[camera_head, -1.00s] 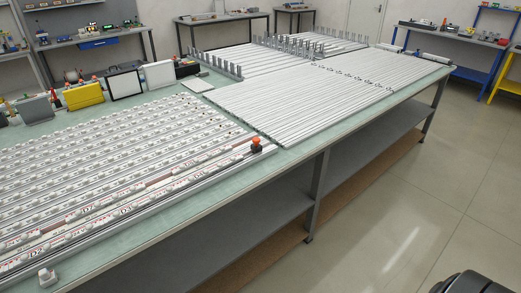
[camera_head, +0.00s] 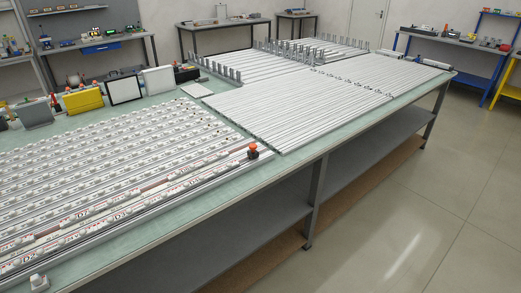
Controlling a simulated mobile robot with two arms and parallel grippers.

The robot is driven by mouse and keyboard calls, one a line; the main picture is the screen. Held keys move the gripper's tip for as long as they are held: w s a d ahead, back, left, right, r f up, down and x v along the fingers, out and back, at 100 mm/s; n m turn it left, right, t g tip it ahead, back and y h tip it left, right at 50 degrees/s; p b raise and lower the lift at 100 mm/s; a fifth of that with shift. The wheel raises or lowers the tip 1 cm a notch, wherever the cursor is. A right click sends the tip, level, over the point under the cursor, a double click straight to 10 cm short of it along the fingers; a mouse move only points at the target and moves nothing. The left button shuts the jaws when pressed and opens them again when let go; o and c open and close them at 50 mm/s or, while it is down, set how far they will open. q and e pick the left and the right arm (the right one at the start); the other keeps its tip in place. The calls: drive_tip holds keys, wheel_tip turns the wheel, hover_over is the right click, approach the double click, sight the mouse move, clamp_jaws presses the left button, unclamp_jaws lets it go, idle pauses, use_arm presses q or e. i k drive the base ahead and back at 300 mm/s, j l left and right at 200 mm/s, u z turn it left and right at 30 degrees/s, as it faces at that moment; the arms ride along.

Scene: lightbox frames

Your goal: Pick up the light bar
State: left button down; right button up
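Many light bars lie in parallel rows on the long pale green table (camera_head: 200,212). The near-left group of light bars (camera_head: 100,170) carries rows of small white pieces, with some red lettering on the front bars. A larger group of plain white light bars (camera_head: 290,105) lies flat in the middle of the table. Which single bar is meant cannot be told. Neither of my grippers shows in the view.
An orange-topped button (camera_head: 253,150) stands at the near group's right end. Yellow (camera_head: 83,99) and black-framed (camera_head: 124,90) panels stand along the back left. Upright grey posts (camera_head: 220,68) stand behind the middle bars. The floor (camera_head: 400,220) at right is clear.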

sight(115, 219)
drive_tip(key=j+z, duration=0.2)
drive_tip(key=j, duration=0.25)
drive_tip(key=k+j+z, duration=0.2)
drive_tip(key=j, duration=0.2)
drive_tip(key=j+z, duration=0.2)
drive_tip(key=j, duration=0.25)
drive_tip(key=k+j+z, duration=0.2)
drive_tip(key=j, duration=0.15)
drive_tip(key=k+j+z, duration=0.2)
drive_tip(key=j, duration=0.2)
drive_tip(key=i, duration=0.05)
